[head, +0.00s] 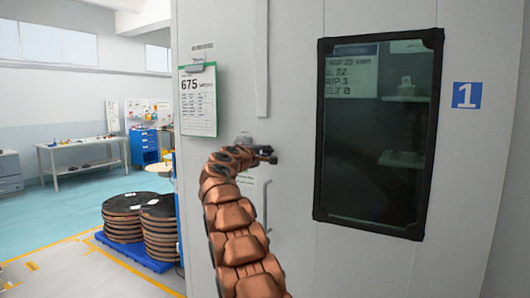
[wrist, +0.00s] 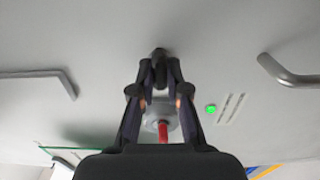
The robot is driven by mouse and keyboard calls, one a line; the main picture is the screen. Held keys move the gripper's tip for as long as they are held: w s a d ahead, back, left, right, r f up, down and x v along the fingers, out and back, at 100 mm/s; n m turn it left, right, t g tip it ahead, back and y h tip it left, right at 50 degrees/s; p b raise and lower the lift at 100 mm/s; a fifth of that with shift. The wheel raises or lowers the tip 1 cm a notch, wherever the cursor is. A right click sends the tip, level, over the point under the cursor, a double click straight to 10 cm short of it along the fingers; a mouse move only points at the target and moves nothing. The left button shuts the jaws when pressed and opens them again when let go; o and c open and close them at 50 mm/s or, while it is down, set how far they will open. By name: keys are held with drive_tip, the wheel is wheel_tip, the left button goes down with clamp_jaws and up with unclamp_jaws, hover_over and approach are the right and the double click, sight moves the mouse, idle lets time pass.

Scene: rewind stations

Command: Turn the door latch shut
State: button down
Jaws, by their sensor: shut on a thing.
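The door latch shows in the wrist view as a round grey base (wrist: 150,119) with a red strip on the pale door face, seen between the fingers. My gripper (wrist: 160,62) is shut on a dark part of the latch, and its fingertips meet close to the door. The fingers hide much of the latch, so its exact turn is hard to tell.
A bar handle (head: 266,207) stands below my gripper; a metal handle (wrist: 287,72) and a green light (wrist: 211,108) show in the wrist view. The black-framed window (head: 375,140) is to the right. Stacked reels (head: 160,222) stand on a blue pallet at left.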

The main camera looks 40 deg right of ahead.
drive_tip(key=shift+r, duration=0.1)
drive_tip(key=c, duration=1.2)
unclamp_jaws()
drive_tip(key=shift+d, duration=0.1)
drive_tip(key=shift+o, duration=0.2)
drive_tip(key=shift+a, duration=0.2)
drive_tip(key=shift+s+a, duration=0.1)
drive_tip(key=shift+a, duration=0.4)
drive_tip(key=v, duration=1)
drive_tip(key=shift+s+a, duration=0.2)
drive_tip(key=shift+a, duration=0.1)
